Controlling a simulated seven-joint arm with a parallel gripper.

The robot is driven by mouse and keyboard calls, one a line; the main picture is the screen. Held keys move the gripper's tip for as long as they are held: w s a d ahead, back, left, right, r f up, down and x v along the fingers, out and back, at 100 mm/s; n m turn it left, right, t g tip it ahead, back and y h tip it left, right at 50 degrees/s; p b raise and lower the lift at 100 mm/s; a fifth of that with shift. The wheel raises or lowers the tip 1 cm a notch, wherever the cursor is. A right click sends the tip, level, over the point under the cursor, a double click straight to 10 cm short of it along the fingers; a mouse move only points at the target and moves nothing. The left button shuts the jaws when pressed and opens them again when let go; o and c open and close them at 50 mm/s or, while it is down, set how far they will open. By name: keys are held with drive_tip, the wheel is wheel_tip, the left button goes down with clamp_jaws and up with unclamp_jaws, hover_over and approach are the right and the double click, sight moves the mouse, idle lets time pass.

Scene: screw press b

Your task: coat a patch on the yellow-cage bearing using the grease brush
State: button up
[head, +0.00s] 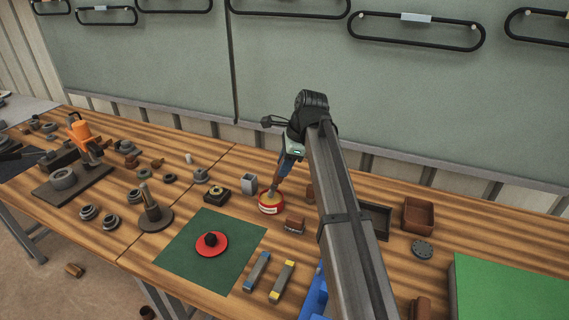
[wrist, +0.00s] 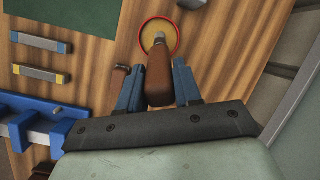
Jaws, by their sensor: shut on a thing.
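My gripper (head: 286,165) is shut on the brown handle of the grease brush (wrist: 158,85), with one blue finger on each side in the wrist view (wrist: 158,70). The brush points down into a round red tin (head: 271,209) with a yellowish filling. In the wrist view its pale tip overlaps the filling of the tin (wrist: 176,44); I cannot tell how deep it sits. A small dark square-based piece with a yellowish ring (head: 217,193) stands left of the tin; it may be the yellow-cage bearing, but it is too small to be sure.
A green mat (head: 185,258) holds a red disc (head: 218,252) with a black knob. Bars with blue ends (head: 257,271) and yellow ends (head: 282,281) lie beside it. A grey cup (head: 248,183) and a brown block (head: 294,225) stand close to the tin. Several metal parts crowd the left.

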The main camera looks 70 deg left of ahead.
drive_tip(key=shift+f, duration=0.6)
idle(1.1)
drive_tip(key=shift+r, duration=3.5)
drive_tip(key=s+a+r, duration=0.1)
drive_tip(key=s+a, duration=0.7)
drive_tip(key=s, duration=0.5)
drive_tip(key=shift+s+a+r, duration=0.25)
drive_tip(key=shift+s+a, duration=0.15)
